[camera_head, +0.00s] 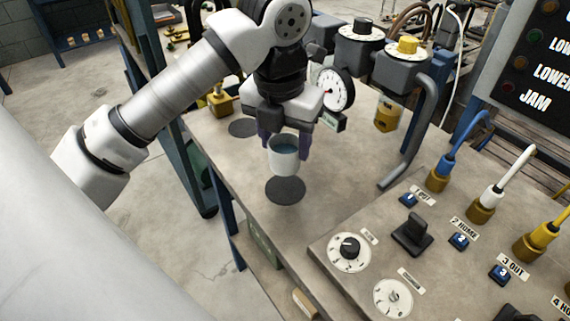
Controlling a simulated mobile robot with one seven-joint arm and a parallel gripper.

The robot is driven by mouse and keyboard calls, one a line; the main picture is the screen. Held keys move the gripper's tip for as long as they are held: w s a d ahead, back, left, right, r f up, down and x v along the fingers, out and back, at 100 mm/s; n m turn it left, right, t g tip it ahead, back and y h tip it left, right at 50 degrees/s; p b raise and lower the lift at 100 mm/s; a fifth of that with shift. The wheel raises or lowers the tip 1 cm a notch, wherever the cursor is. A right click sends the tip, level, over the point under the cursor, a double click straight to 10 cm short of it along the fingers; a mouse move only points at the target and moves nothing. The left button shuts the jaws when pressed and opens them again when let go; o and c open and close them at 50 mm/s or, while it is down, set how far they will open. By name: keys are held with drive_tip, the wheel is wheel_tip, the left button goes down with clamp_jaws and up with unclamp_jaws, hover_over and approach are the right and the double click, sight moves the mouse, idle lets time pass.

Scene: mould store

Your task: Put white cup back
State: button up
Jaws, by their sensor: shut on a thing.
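The white cup (284,158) is upright, with a blue-grey inside showing at its open top. My gripper (285,144) reaches down from above with a finger on each side of the cup and is shut on it. The cup appears just above a dark round mat (285,190) on the bench; I cannot tell exactly how large the gap is. A second dark round mat (243,128) lies further back on the bench and looks bare.
A control panel (335,262) with dials, a black knob and coloured plugs fills the front right. A gauge (334,90) and valve bodies stand behind my gripper. A grey bent pipe (412,140) rises at right. The bench's left edge is close to the mats.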

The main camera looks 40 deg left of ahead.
sight(285, 164)
drive_tip(key=shift+f, duration=3.1)
drive_tip(key=shift+f, duration=0.2)
drive_tip(key=o, duration=1)
drive_tip(key=shift+r+p, duration=0.35)
drive_tip(key=shift+r, duration=0.1)
drive_tip(key=r, duration=0.3)
drive_tip(key=s+r, duration=0.1)
drive_tip(key=r, duration=0.7)
drive_tip(key=shift+s+d+r+b, duration=0.15)
drive_tip(key=shift+r+b, duration=0.1)
drive_tip(key=shift+b, duration=0.15)
